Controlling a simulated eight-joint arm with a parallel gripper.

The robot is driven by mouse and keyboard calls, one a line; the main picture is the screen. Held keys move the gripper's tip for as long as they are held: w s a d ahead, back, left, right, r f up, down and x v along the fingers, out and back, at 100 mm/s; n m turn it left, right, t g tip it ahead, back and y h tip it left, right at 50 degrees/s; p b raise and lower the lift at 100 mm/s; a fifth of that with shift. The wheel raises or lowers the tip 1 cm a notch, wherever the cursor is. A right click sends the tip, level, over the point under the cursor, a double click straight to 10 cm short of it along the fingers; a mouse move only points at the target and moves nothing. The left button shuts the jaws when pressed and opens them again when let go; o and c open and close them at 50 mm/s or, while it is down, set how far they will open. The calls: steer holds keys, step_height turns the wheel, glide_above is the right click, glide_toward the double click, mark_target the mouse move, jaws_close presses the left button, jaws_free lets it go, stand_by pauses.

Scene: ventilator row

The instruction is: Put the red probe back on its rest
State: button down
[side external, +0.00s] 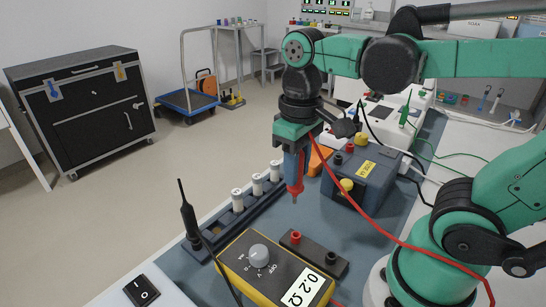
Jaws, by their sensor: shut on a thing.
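My gripper (295,158) points down and is shut on the red probe (296,188). The probe hangs upright, tip down, above the blue-grey bench mat, apart from it. Its red lead (352,212) runs from the gripper down to the lower right. A black probe (188,218) stands upright in a small dark holder (197,247) at left. A yellow meter (236,262) with a grey dial and a "0.2 Ω" display lies in front. Behind it is a black block (325,258) with a red post. I cannot tell which part is the red probe's rest.
A dark rack with several white cylinders (257,184) stands left of the probe. A dark blue box (362,186) with yellow and red knobs is close on the right. A rocker switch (142,290) is at front left. Some mat is clear below the probe.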

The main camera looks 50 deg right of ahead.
mark_target(300, 188)
steer(key=shift+s+f, duration=0.35)
steer(key=shift+s, duration=0.05)
steer(key=shift+f, duration=3.05)
steer(key=shift+f, duration=1)
steer(key=c, duration=0.6)
jaws_free()
steer(key=shift+o, duration=0.2)
steer(key=shift+r, duration=0.1)
